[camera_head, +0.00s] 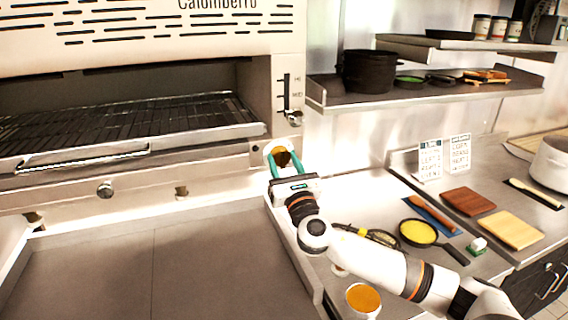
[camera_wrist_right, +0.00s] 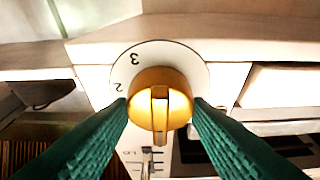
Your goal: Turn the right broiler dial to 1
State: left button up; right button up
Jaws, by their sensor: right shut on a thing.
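The right broiler dial (camera_wrist_right: 160,82) is a round orange-yellow knob with a raised vertical grip bar, on a white plate (camera_wrist_right: 188,57). The numbers 2 and 3 show on the plate at the knob's upper left in the right wrist view. The other marks are hidden. My right gripper (camera_head: 281,160) reaches the dial at the broiler's right front, and its green fingers are shut on the knob's two sides. In the right wrist view the fingers (camera_wrist_right: 160,112) press in from left and right. My left gripper is out of view.
The broiler's wire rack (camera_head: 130,125) is left of the dial. A small lever (camera_head: 293,117) sits just above it.

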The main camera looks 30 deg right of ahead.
jog(key=shift+m, duration=0.3)
jog(key=m+h, duration=0.1)
jog(key=m, duration=0.1)
jog(key=shift+a+f+m+g+h+b, duration=0.1)
jog(key=shift+m+g+h+b, duration=0.3)
jog(key=m+h, duration=0.1)
jog(key=m, duration=0.1)
jog(key=shift+m+g, duration=0.3)
jog(key=m+g+h, duration=0.1)
jog(key=m, duration=0.2)
jog(key=shift+a+r+m+g+h, duration=0.1)
jog(key=shift+m+g+h, duration=0.3)
jog(key=shift+m, duration=0.65)
jog(key=shift+r+m+g+h, duration=0.1)
jog(key=shift+m+g+h, duration=0.3)
jog(key=shift+m, duration=0.65)
jog(key=o, duration=1)
